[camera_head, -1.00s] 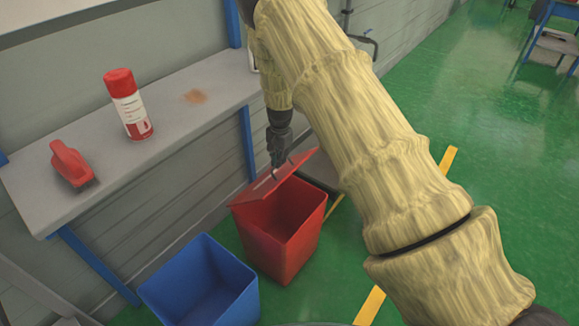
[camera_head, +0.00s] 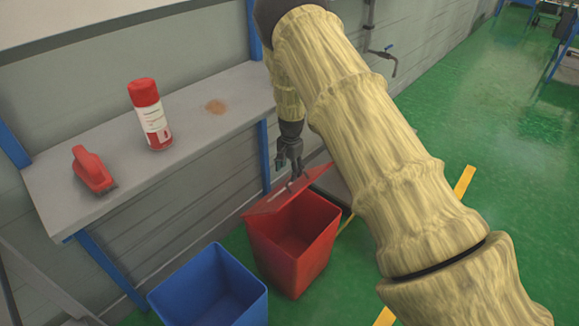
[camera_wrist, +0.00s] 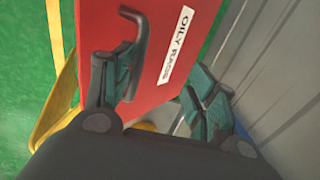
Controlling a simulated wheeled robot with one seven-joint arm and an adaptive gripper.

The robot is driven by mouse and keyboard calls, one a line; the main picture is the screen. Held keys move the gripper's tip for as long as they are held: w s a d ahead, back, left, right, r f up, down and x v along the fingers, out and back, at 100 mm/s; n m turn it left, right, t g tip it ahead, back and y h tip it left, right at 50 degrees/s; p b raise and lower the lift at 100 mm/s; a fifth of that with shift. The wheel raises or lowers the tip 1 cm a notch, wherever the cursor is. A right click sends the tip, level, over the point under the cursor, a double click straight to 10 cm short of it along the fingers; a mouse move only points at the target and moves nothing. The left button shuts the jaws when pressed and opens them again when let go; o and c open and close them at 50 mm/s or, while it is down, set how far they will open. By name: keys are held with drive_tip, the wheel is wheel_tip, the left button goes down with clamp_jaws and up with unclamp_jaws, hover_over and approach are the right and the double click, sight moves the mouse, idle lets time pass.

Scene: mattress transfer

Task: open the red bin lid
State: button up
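The red bin (camera_head: 298,262) stands on the floor with its lid (camera_head: 275,202) tilted up, so the dark inside shows. In the wrist view the lid (camera_wrist: 150,88) fills the middle, with a white "OILY RAGS" label and a dark handle (camera_wrist: 141,40). My gripper (camera_head: 291,172) is over the lid, by its raised part. In the wrist view my gripper (camera_wrist: 163,92) has its fingers apart; the left one overlaps the handle, the right one is beyond the label side. Whether a finger touches the handle I cannot tell.
A blue open bin (camera_head: 212,290) stands beside the red one. A grey shelf (camera_head: 190,130) on the wall holds a red-and-white spray can (camera_head: 152,118) and a red brush (camera_head: 92,170). Green floor is clear to the right, past a yellow line (camera_head: 464,182).

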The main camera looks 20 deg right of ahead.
sight(308, 183)
drive_tip(key=shift+a, duration=0.25)
drive_tip(key=shift+c, duration=0.7)
wheel_tip(308, 183, up, 12)
drive_tip(key=shift+s+d, duration=0.35)
drive_tip(key=shift+d, duration=0.05)
drive_tip(key=shift+r, duration=0.1)
drive_tip(key=shift+t, duration=0.3)
drive_tip(key=s+d+f+b, duration=0.1)
drive_tip(key=s+f+b, duration=0.1)
drive_tip(key=f+b, duration=0.1)
drive_tip(key=s+d+f+b, duration=0.2)
drive_tip(key=f+b, duration=0.1)
drive_tip(key=f, duration=0.1)
drive_tip(key=s+d+f+b, duration=0.1)
drive_tip(key=s+f+b, duration=0.1)
drive_tip(key=f+b, duration=0.1)
drive_tip(key=shift+s+d+f+b, duration=0.3)
drive_tip(key=shift+f, duration=0.05)
drive_tip(key=s+d+f+b, duration=0.1)
drive_tip(key=s+f+b, duration=0.6)
drive_tip(key=f+b, duration=0.15)
wheel_tip(308, 183, down, 11)
drive_tip(key=w+b, duration=0.1)
drive_tip(key=shift+w+a+r+t+y+b, duration=0.15)
drive_tip(key=shift+w+a+t+y+b, duration=0.15)
drive_tip(key=shift+t+y, duration=0.1)
